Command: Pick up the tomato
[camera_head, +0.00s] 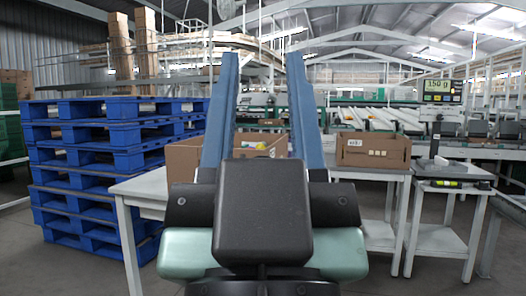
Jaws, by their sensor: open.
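No tomato can be made out in this view. My gripper (262,60) is in the middle of the picture, with two long blue fingers pointing away and up, spread wide apart. It is open, and nothing shows held between the fingers. Behind it, an open cardboard box (183,169) stands on a white table (150,187). Small pale and coloured patches show in the box between the fingers, too small to identify. The dark body of my arm hides much of the box and the table.
Blue pallets (85,162) are stacked at the left. Another cardboard box (372,150) stands on a table at the right. Beside it, a scale stand has a display (441,86) reading 150 g and a side table (450,171). Floor shows between the pallets and tables. Conveyors fill the background.

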